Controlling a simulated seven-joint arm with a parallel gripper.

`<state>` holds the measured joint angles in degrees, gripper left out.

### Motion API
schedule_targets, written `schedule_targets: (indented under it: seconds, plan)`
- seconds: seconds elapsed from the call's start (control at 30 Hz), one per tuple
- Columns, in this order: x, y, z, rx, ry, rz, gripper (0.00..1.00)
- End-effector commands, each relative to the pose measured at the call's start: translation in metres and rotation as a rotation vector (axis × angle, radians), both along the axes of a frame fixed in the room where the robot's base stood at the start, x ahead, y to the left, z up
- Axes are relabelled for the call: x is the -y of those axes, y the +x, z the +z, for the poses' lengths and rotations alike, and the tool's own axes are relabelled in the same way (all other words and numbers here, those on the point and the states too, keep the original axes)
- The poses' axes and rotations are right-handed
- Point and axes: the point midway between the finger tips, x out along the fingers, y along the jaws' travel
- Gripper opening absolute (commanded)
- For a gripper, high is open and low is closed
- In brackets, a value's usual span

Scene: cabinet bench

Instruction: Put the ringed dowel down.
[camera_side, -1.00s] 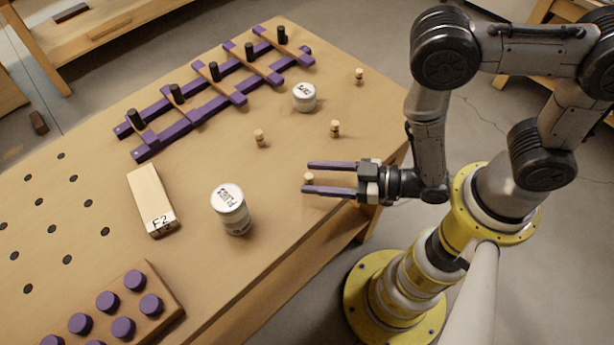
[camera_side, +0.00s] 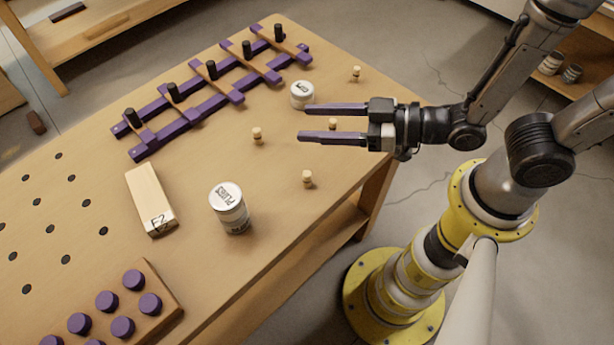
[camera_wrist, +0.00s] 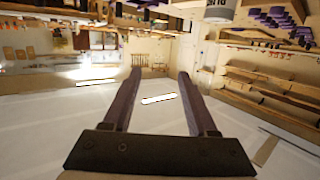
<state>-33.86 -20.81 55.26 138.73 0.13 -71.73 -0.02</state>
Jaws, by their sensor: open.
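Several small wooden dowels stand upright on the bench. The one nearest the front edge (camera_side: 308,179) stands by itself, clear of my gripper (camera_side: 303,122). Others stand at the back right (camera_side: 356,73) and in the middle (camera_side: 257,136). One more dowel (camera_side: 333,124) shows between my fingers in the side view, apparently on the bench beyond them. Dark bands show on some dowels, but they are too small to tell which is the ringed one. My gripper is open, with nothing held between the fingers in the wrist view (camera_wrist: 160,74).
A white-lidded can (camera_side: 230,207) stands left of the front dowel, and a smaller one (camera_side: 302,95) just beyond my fingers. A purple lattice rack (camera_side: 190,117) with black pegs lies behind. A pale block (camera_side: 152,200) and a purple-plug board (camera_side: 122,328) are at left.

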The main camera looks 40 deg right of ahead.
Motion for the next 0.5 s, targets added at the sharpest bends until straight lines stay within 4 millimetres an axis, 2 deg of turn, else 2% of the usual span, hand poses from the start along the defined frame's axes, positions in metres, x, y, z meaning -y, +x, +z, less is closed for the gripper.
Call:
schedule_targets:
  seconds: [0.07,0.37,0.5]
  plan:
    - [0.0,0.0,0.019,0.007,0.005,0.0,0.58]
    - [0.016,0.04,-0.013,-0.306,0.08,-0.196,0.58]
    - [0.028,0.057,-0.029,-0.506,0.154,-0.337,0.58]
